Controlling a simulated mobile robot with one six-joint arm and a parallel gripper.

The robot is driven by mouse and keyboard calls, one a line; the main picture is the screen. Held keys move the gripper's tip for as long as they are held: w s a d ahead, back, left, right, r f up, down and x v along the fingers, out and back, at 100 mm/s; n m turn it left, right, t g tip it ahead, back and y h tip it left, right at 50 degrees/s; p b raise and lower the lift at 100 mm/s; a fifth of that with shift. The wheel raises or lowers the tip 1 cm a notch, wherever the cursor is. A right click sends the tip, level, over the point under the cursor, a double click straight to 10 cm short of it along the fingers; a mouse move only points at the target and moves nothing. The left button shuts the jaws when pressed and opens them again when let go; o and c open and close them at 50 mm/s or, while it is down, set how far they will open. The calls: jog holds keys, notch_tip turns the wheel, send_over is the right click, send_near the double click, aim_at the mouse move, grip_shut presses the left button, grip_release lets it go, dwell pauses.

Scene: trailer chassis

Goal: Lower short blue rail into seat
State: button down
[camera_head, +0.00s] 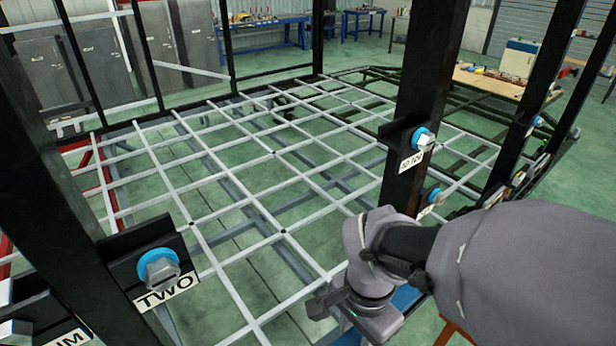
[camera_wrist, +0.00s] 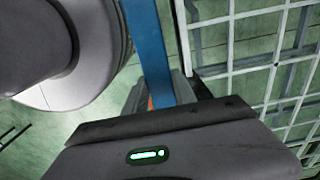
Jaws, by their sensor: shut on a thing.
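The short blue rail (camera_wrist: 148,45) runs up from my gripper (camera_wrist: 158,98) in the wrist view, beside the white grid. My gripper is shut on it; the wrist housing hides most of the grasp. In the head view my gripper (camera_head: 345,305) is low, near the front edge of the grid, under my grey arm. A little blue (camera_head: 406,298) shows beside it, seemingly the rail, mostly hidden by my wrist. I cannot make out the seat or whether the rail touches it.
A white grid (camera_head: 275,153) spans the black frame. A black post (camera_head: 420,90) stands just beyond my wrist, with a bolt and blue washer (camera_head: 422,138). Another bolt (camera_head: 158,268) sits above a "TWO" label at left. A workbench (camera_head: 500,84) stands at the back right.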

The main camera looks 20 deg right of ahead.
jog(key=shift+f, duration=0.1)
jog(key=w+a+b, duration=0.2)
jog(key=w+a, duration=0.2)
jog(key=w, duration=0.9)
notch_tip(320, 180, down, 8)
jog(key=b, duration=0.6)
jog(key=shift+w+a, duration=0.15)
jog(key=shift+a, duration=0.05)
jog(key=shift+f+b, duration=0.25)
jog(key=shift+b, duration=0.05)
jog(key=c, duration=0.9)
grip_release()
jog(key=shift+c, duration=0.2)
notch_tip(320, 180, up, 17)
jog(key=p, duration=0.6)
jog(key=s+a+f+n+t+y+b, duration=0.1)
jog(key=s+a+f+n+t+b, duration=0.1)
jog(key=s+f+n+b, duration=0.3)
jog(key=s+a+f+n+t+y+b, duration=0.1)
jog(key=s+a+f+n+t+b, duration=0.1)
jog(key=s+f+n+b, duration=0.3)
jog(key=s+f+t+b, duration=0.1)
jog(key=s+b, duration=0.1)
jog(key=shift+s+f+t+b, duration=0.25)
jog(key=shift+s+t+b, duration=0.1)
jog(key=shift+s+t, duration=0.05)
